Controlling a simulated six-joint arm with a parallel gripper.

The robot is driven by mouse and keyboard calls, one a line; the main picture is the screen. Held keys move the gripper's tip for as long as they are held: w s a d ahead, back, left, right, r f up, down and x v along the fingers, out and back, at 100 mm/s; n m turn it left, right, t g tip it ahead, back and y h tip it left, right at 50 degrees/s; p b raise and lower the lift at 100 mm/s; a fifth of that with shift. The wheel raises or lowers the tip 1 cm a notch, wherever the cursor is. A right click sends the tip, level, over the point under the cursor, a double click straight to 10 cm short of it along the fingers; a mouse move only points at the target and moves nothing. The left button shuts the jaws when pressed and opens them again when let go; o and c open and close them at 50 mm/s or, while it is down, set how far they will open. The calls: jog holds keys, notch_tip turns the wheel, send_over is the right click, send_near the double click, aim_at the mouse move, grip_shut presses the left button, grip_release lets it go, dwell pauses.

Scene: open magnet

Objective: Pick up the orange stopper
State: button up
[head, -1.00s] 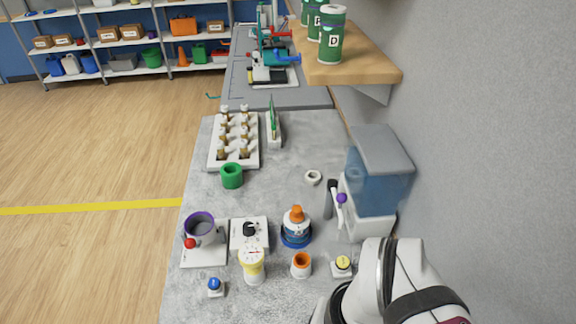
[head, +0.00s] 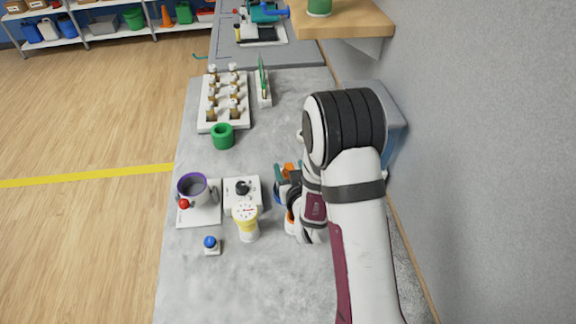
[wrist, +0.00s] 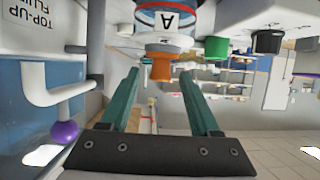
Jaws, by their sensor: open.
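The orange stopper (head: 289,168) sits on top of a blue-banded bottle (head: 278,190), which is largely covered by my arm in the head view. In the wrist view, which is turned upside down, the stopper (wrist: 161,68) hangs below the bottle (wrist: 165,20), which bears the letter A. My gripper (wrist: 158,76) is open, with its two teal fingers on either side of the stopper in the picture. Nothing is held. I cannot tell how far the fingertips reach along the stopper. In the head view, a teal finger shows beside the stopper.
A fluid dispenser (wrist: 40,60) with a white pipe and purple knob (wrist: 62,133) is close on the left in the wrist view.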

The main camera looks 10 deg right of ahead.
aim_at(288, 164)
jog(key=x, duration=0.4)
jog(key=shift+w+f, duration=0.1)
jog(key=shift+w, duration=0.2)
grip_shut()
